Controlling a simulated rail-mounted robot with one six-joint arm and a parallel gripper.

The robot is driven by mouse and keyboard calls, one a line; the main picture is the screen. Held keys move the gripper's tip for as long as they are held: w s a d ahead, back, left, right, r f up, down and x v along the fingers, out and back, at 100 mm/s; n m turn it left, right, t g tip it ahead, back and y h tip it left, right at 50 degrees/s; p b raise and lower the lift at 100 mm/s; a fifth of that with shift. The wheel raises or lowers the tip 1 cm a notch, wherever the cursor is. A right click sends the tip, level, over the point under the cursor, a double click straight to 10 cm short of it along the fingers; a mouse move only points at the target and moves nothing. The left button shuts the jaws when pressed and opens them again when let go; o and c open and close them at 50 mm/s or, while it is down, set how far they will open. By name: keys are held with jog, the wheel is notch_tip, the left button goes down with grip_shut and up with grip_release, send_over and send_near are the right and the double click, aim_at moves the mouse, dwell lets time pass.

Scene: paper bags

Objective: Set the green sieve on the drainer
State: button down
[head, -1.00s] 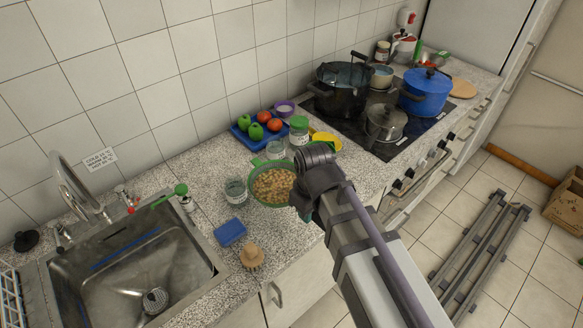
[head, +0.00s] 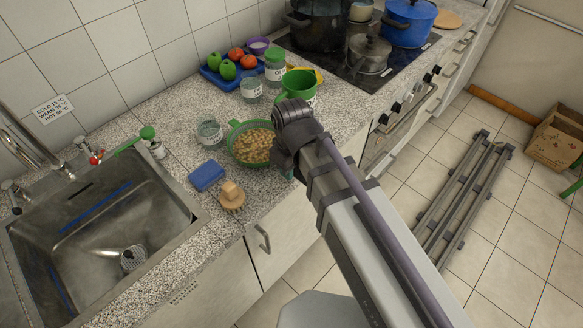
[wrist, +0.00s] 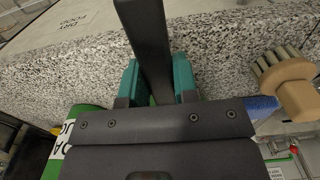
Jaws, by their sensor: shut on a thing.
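The green sieve (head: 236,155) is full of tan beans or chickpeas and is over the granite counter in the head view. I cannot tell whether it touches the counter. My gripper (head: 287,172) is at its right side, shut on its edge or handle. The grip itself is mostly hidden by my wrist. In the wrist view my teal fingers (wrist: 157,85) sit either side of a dark bar, with a sliver of green between them. The drainer is not in view now.
Left of the sieve are a glass jar (head: 209,134), a blue sponge (head: 206,175) and a brush (head: 232,197). The sink (head: 100,240) is at the left.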

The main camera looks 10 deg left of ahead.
jog(key=c, duration=0.9)
grip_release()
notch_tip(320, 180, up, 12)
jog(key=p, duration=1.2)
jog(key=shift+r, duration=0.15)
jog(key=d+m, duration=0.3)
jog(key=d, duration=0.6)
jog(key=w+d+m, duration=0.1)
jog(key=d+m, duration=0.3)
jog(key=d, duration=0.5)
jog(key=d+m, duration=0.4)
jog(key=d, duration=0.5)
jog(key=shift+w, duration=0.3)
jog(key=shift+o, duration=0.5)
jog(key=shift+w+a, duration=0.1)
